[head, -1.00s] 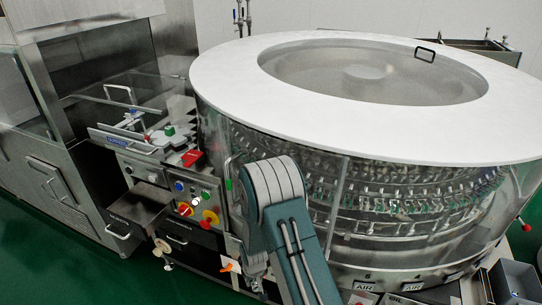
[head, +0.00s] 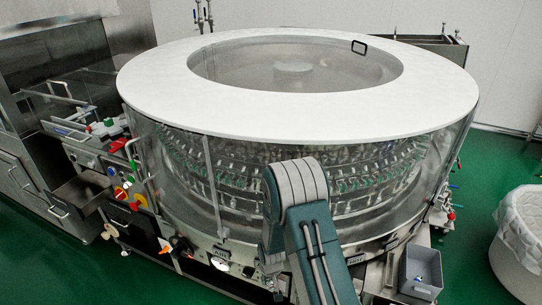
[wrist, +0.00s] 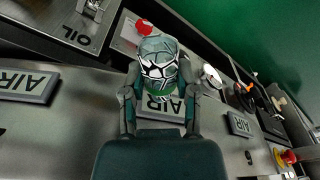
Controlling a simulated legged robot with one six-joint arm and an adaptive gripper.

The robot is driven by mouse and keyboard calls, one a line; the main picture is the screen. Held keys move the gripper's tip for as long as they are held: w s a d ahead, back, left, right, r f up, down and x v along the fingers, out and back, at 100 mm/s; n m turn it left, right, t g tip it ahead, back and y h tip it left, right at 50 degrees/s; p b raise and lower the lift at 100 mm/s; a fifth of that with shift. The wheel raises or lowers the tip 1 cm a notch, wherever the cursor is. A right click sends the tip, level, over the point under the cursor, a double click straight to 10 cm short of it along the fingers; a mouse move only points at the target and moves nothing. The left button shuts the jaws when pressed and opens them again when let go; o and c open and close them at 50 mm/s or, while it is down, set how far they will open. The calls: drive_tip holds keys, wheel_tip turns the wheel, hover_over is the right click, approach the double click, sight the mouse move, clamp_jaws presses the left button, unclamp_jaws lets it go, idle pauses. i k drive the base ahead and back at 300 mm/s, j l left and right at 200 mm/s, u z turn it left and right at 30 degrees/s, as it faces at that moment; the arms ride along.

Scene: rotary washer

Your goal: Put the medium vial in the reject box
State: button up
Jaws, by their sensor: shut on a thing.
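My gripper (wrist: 158,88) is shut on a clear glass vial (wrist: 158,58) with a green band near the fingers in the wrist view. The vial points away from the palm, and a steel machine front lies beyond it. I cannot judge its size against other vials. In the head view my arm hides most of the gripper and the vial. An open grey box (head: 421,270), which looks like the reject box, stands at the lower right, to the right of my arm and apart from it. A small blue and white item shows inside it.
The round washer (head: 300,110) with its white top ring fills the middle. A white lined bin (head: 520,240) stands at the right edge. Control knobs (head: 122,192) and an open steel drawer (head: 80,190) are at the left. Green floor is clear between box and bin.

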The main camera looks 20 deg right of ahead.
sight(412, 269)
drive_tip(key=k+l, duration=0.1)
drive_tip(key=l, duration=0.2)
drive_tip(key=k+l, duration=0.15)
drive_tip(key=l, duration=0.2)
drive_tip(key=k+l+z, duration=0.1)
drive_tip(key=l, duration=0.2)
drive_tip(key=k+l, duration=0.15)
drive_tip(key=l, duration=0.15)
